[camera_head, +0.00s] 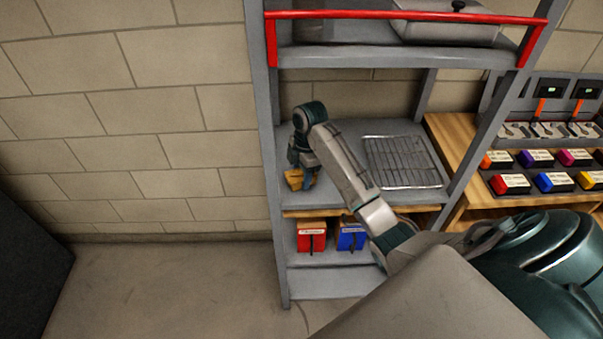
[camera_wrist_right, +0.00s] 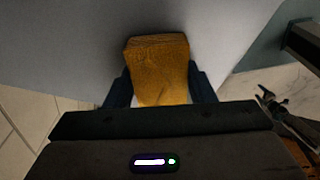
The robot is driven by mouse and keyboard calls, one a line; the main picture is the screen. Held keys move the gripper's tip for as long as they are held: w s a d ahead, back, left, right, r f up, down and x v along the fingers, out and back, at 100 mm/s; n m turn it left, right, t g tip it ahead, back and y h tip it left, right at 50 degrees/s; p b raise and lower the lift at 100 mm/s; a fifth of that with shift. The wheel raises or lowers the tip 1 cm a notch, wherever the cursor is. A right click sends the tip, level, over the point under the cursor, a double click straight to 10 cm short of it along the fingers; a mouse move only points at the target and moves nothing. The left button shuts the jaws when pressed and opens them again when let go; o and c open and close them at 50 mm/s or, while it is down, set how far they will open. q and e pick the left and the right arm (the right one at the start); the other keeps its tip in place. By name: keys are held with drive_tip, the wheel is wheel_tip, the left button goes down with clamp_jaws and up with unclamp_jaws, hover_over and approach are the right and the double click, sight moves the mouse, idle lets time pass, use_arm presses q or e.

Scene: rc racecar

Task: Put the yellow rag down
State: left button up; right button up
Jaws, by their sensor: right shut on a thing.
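The yellow rag (camera_head: 293,180) is at the left end of the grey middle shelf (camera_head: 345,207). In the right wrist view the rag (camera_wrist_right: 160,65) is a folded, orange-yellow block between the two dark fingers. My right gripper (camera_head: 304,176) reaches down at the shelf's left side and is shut on the rag; it also shows in the right wrist view (camera_wrist_right: 160,88). The rag is at or just above the shelf surface; I cannot tell whether it touches. My left gripper is not in view.
A wire rack (camera_head: 403,162) lies on the same shelf to the right. A red box (camera_head: 311,238) and a blue box (camera_head: 351,238) stand on the shelf below. A grey shelf post (camera_head: 268,150) rises close left of the gripper. A wooden bench (camera_head: 465,150) with several coloured items is at the right.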

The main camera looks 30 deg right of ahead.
sight(301, 173)
drive_tip(key=o, duration=0.9)
drive_tip(key=shift+o, duration=0.2)
drive_tip(key=shift+r, duration=0.4)
wheel_tip(301, 173, up, 2)
drive_tip(key=shift+d+r, duration=0.15)
drive_tip(key=shift+r, duration=0.05)
wheel_tip(301, 173, up, 9)
drive_tip(key=d+p, duration=0.1)
drive_tip(key=p, duration=0.8)
drive_tip(key=shift+s, duration=0.1)
